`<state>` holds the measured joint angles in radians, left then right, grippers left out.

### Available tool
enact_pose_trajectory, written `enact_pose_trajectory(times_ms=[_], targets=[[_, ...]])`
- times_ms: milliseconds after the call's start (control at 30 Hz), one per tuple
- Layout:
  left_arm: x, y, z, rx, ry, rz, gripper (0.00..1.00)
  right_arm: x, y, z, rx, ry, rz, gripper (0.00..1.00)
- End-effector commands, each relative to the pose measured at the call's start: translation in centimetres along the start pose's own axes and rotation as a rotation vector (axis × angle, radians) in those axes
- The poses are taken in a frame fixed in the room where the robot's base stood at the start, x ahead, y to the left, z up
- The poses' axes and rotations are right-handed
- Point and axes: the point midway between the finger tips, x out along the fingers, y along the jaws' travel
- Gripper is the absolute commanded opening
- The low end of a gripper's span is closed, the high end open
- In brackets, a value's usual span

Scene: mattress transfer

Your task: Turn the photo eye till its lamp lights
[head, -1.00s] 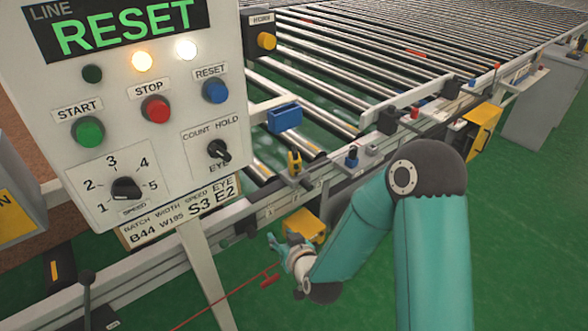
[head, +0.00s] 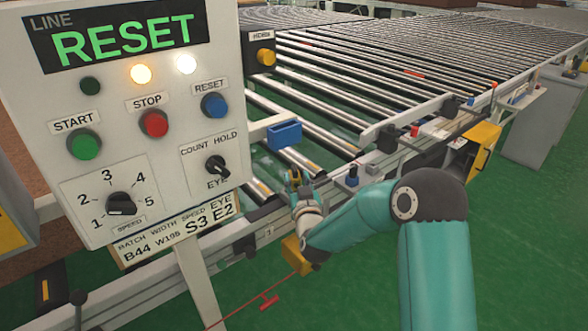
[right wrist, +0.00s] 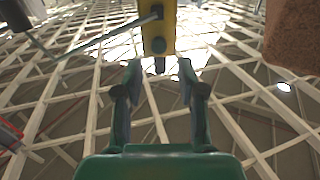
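A small yellow and black device (head: 292,175), which looks like the photo eye, sits on the conveyor's near side rail. In the right wrist view, a yellow body (right wrist: 158,28) with a dark stub stands just beyond my fingertips; I take it for the same device. My right gripper (head: 298,190) is right at it in the head view. In the right wrist view my right gripper (right wrist: 159,72) is open, its fingers apart with the stub between and ahead of their tips. No lit lamp shows on the device. My left gripper is out of view.
A control panel (head: 130,130) reading RESET, with amber and white lamps lit, stands at left. A blue box (head: 284,134) is on the rail behind the device. A red pull handle on a cord (head: 264,302) hangs below. Green floor (head: 530,260) is clear at right.

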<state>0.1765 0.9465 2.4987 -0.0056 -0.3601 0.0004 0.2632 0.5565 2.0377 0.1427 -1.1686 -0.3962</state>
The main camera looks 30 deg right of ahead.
Motion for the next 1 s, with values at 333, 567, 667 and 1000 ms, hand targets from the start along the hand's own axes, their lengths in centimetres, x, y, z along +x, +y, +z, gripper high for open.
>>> enact_pose_trajectory(times_ms=[333,567,667,1000], targets=[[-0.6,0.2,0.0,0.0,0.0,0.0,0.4,4.2,0.0,0.0,0.0,0.0,0.0,0.4],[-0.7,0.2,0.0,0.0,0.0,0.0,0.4,4.5,0.0,0.1,-0.001,-0.001,-0.001,0.4],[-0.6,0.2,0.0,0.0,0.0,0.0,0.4,4.5,0.0,0.1,0.0,-0.001,-0.001,0.4],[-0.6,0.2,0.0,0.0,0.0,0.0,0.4,4.5,0.1,0.0,0.0,0.0,0.0,0.0]])
